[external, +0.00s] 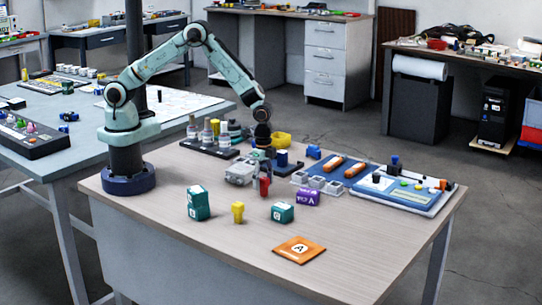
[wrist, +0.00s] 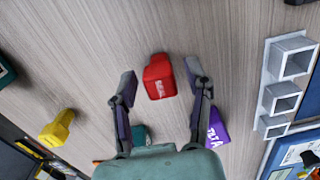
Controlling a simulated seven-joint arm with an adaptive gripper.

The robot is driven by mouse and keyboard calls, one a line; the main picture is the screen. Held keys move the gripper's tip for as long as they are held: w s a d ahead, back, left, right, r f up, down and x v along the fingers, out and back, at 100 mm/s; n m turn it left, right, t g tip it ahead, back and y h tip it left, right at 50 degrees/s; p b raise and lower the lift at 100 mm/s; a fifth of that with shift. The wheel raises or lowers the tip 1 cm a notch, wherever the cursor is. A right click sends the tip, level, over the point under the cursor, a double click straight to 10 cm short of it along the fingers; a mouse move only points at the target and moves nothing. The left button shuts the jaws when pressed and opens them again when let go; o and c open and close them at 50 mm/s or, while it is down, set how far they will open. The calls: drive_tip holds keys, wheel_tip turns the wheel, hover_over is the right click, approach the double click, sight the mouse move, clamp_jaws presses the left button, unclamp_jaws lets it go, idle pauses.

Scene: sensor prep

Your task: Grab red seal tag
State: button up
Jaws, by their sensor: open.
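The red seal tag (wrist: 159,77) has white lettering on its face and lies between and slightly beyond my spread fingertips in the wrist view. In the external view the red tag (external: 264,187) is on the wooden table, just below my gripper (external: 262,171). My gripper (wrist: 161,80) is open, with one finger on each side of the tag and visible gaps at both sides. Nothing is held. The exact height of the fingertips above the table is hard to tell.
A purple block (external: 307,197) and grey open-topped holders (external: 318,183) are close on the right. A yellow tag (external: 238,212), teal boxes (external: 198,203) and an orange card (external: 299,250) lie nearer the front. A grey block (external: 240,173) is close on the left. The front table area is mostly clear.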

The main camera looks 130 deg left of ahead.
drive_tip(key=shift+f, duration=1.2)
drive_tip(key=c, duration=0.7)
drive_tip(key=shift+r, duration=0.15)
